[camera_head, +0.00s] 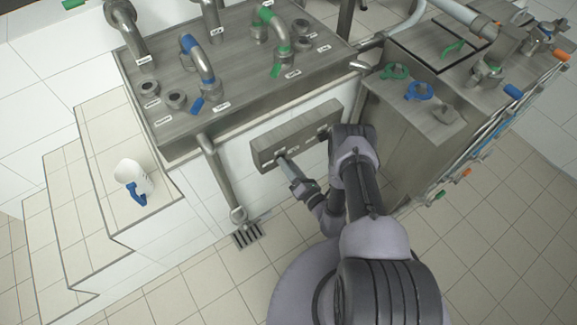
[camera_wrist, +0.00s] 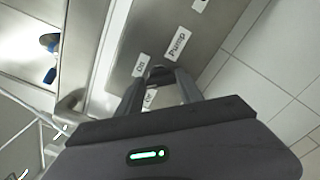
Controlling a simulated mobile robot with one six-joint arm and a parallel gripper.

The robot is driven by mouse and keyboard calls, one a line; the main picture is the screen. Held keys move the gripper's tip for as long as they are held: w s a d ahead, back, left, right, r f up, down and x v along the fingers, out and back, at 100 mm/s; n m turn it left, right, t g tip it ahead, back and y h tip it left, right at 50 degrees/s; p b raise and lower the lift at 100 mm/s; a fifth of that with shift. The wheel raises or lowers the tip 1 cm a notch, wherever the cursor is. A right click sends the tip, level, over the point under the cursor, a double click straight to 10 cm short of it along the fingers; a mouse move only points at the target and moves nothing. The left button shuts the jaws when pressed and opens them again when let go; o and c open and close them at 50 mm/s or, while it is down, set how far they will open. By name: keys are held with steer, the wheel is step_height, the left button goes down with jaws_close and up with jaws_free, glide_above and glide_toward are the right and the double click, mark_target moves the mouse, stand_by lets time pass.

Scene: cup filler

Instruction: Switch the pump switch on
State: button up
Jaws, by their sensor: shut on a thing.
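The grey metal control panel (camera_head: 262,149) is fixed to the front of the white tiled bench. It also fills the upper middle of the wrist view (camera_wrist: 190,14). My gripper (camera_head: 283,162) reaches the panel's left part. In the wrist view my gripper (camera_wrist: 158,78) has its fingers closed on a small dark switch (camera_wrist: 159,70) beside the "Pump" label (camera_wrist: 178,42). A short label (camera_wrist: 139,65) lies to the left of the switch. Another label (camera_wrist: 150,97) is partly covered by the fingers. The switch's exact position is hard to tell.
A white jug (camera_head: 127,172) with a blue handle stands on the tiled step at left. A vertical pipe (camera_head: 213,170) ends above a floor drain (camera_head: 247,236), left of the panel. A metal cabinet (camera_head: 395,135) with coloured valves stands at right. The floor in front is open.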

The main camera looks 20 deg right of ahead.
steer(key=m, duration=0.4)
steer(key=shift+w, duration=0.1)
steer(key=shift+m, duration=2.1)
steer(key=o, duration=1.4)
steer(key=shift+f, duration=0.1)
